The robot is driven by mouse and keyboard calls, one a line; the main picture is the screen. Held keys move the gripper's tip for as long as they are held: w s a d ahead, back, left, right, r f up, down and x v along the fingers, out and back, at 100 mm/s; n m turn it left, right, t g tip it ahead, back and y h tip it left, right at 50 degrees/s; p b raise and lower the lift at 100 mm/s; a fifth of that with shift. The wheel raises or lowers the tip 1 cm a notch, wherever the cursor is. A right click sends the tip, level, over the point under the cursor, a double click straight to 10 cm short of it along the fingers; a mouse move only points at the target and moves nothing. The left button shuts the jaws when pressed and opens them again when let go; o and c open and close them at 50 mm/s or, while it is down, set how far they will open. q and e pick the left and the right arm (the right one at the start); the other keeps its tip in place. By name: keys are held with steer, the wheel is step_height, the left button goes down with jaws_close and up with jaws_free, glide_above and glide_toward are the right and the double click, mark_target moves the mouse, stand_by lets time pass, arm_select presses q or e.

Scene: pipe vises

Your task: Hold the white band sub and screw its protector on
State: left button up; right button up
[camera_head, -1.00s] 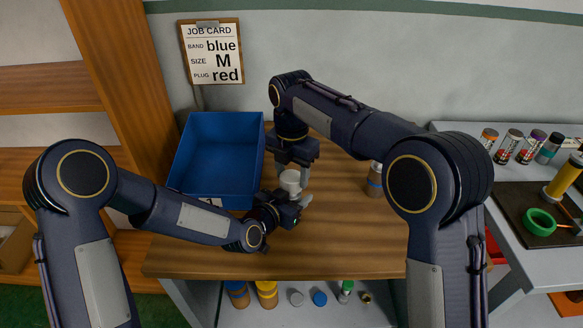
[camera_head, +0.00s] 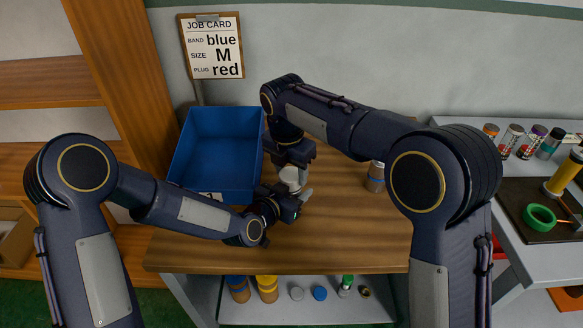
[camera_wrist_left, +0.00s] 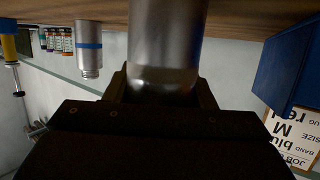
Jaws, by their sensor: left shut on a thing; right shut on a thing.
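My left gripper (camera_head: 294,198) is shut on a metal sub, whose bare grey cylinder (camera_wrist_left: 168,40) stands between the fingers in the left wrist view. A white round piece (camera_head: 290,178), which looks like the protector, sits between my two grippers in the head view. My right gripper (camera_head: 291,160) is shut on it from above. The grippers hide most of both parts, so I cannot tell how far the threads are engaged.
A blue bin (camera_head: 215,155) stands left of the grippers. A blue-banded sub (camera_head: 376,178) stands to the right, and it also shows in the left wrist view (camera_wrist_left: 89,48). The wooden table's front (camera_head: 300,255) is clear. A job card (camera_head: 212,46) hangs on the wall.

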steer(key=shift+s+a+f, duration=0.25)
steer(key=shift+f, duration=0.05)
steer(key=m, duration=0.6)
steer(key=shift+g+h, duration=0.3)
steer(key=o, duration=1.3)
steer(key=shift+w+r, duration=0.1)
steer(key=shift+w, duration=0.05)
steer(key=shift+d, duration=0.1)
steer(key=shift+r, duration=2.3)
steer(key=shift+c, duration=0.3)
